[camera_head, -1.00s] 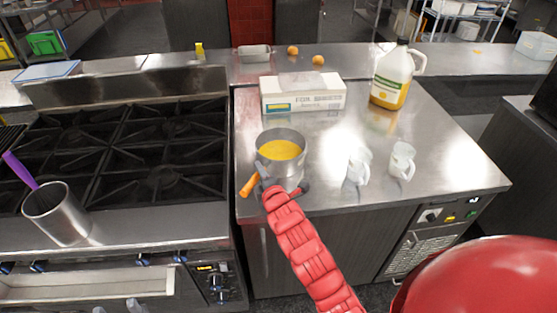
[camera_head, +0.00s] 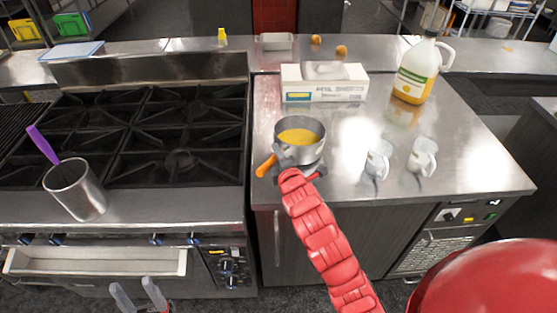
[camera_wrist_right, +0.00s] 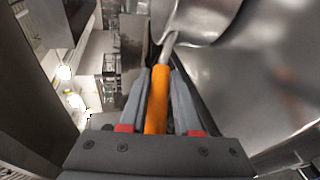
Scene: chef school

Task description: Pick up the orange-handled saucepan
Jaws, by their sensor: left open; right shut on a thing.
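The saucepan (camera_head: 311,153) is a steel pan with an orange handle (camera_head: 266,165) and yellow contents. It is upright at the left front of the steel counter; I cannot tell whether its base touches the counter. My right gripper (camera_head: 296,172) is at its near side, partly covering it. In the right wrist view, the right gripper (camera_wrist_right: 162,85) is shut on the orange handle (camera_wrist_right: 158,98), which lies lengthwise between the fingers. The steel pan body (camera_wrist_right: 208,18) is cut off at the top. My left gripper (camera_head: 138,294) is open and empty, low before the stove front.
The stove (camera_head: 130,135) is left of the counter (camera_head: 345,150). A steel cup (camera_head: 78,195) with a purple-handled tool stands on its front edge. A foil box (camera_head: 325,90), a jug (camera_head: 415,75) and two cups (camera_head: 377,160) (camera_head: 423,157) are on the counter. Its right front is clear.

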